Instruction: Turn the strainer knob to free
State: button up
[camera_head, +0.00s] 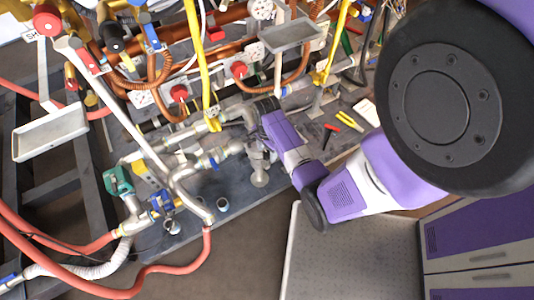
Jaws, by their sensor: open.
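My arm reaches in from the right, with its purple and white links ending among the pipes at the middle of the head view. My gripper (256,143) is at its end, small and dark beside the purple link, and reads as open. Its fingertips are hard to separate from the fittings around them. Grey metal fittings with a round end (260,179) stand just below it; which part is the strainer knob I cannot tell for sure. I see nothing held, and contact with the fittings cannot be made out.
A red hose (150,270) loops at the lower left. Red and yellow hand tools (345,122) lie on the grey bench to the right. A purple-fronted cabinet (470,230) stands at the lower right.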

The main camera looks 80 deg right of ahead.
jog(key=shift+f, duration=0.65)
grip_shut()
